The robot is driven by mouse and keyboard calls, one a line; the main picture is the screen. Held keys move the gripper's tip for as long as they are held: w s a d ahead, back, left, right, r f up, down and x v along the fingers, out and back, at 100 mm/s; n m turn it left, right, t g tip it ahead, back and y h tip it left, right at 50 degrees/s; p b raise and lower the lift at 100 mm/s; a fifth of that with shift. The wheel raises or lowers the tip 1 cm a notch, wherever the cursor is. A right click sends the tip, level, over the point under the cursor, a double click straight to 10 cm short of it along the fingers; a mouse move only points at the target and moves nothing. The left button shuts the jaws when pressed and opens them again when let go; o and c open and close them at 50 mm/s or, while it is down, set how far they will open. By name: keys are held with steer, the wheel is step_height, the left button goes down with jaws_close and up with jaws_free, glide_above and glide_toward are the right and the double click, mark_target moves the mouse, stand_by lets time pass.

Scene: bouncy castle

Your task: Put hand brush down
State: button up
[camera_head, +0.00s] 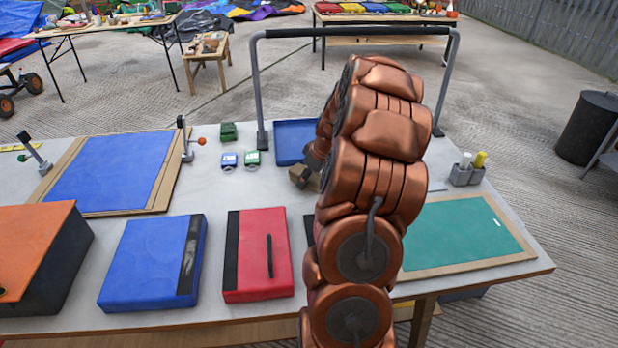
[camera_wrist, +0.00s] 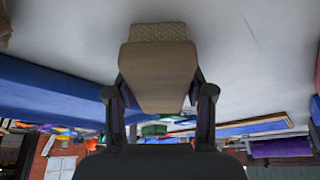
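The hand brush (camera_wrist: 158,78) shows in the wrist view as a tan block with a paler, textured end. It sits between the two dark fingers of my gripper (camera_wrist: 160,94), which are closed against its sides. In the head view my gripper (camera_head: 304,172) is low over the grey-white worktable (camera_head: 225,185), just in front of the blue tray (camera_head: 293,128). A small tan part of the brush (camera_head: 312,183) shows there, mostly hidden by my copper-coloured arm. I cannot tell whether the brush touches the tabletop.
A grey hoop frame (camera_head: 257,95) stands over the back edge. Small green and blue-white items (camera_head: 229,160) lie left of the tray. Blue (camera_head: 145,260) and red (camera_head: 265,255) pads line the front; a green board (camera_head: 460,238) lies right. Bare tabletop shows left of my gripper.

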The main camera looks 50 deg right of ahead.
steer(key=o, duration=0.4)
steer(key=shift+f, duration=0.3)
steer(key=shift+c, duration=0.2)
steer(key=shift+r, duration=0.2)
